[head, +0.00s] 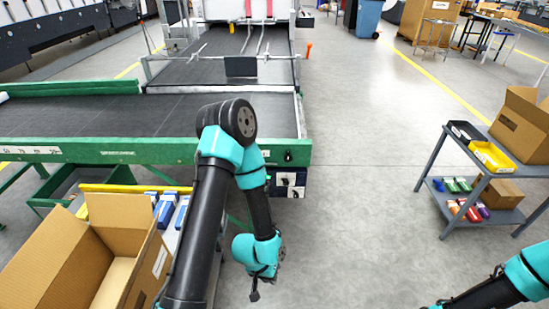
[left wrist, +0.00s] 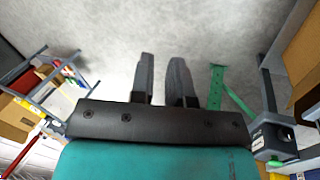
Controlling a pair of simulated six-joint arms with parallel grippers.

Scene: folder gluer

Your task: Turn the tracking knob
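A small black knob (head: 288,156) sits on the near green rail of the conveyor, close to its right corner. I take it for the tracking knob, but it is too small to make out markings. My left gripper (head: 254,292) hangs low over the floor, below and apart from the knob. In the left wrist view its two dark fingers (left wrist: 162,62) stand apart with nothing between them. The knob is not clearly visible in that view. My right arm enters at the lower right of the head view, with its gripper cut off by the frame edge.
A control box (head: 289,184) hangs under the rail corner. An open cardboard box (head: 62,262) stands at the lower left, beside blue packs (head: 166,212). A grey shelf cart (head: 437,205) with bins is on the right. The floor between conveyor and cart is clear.

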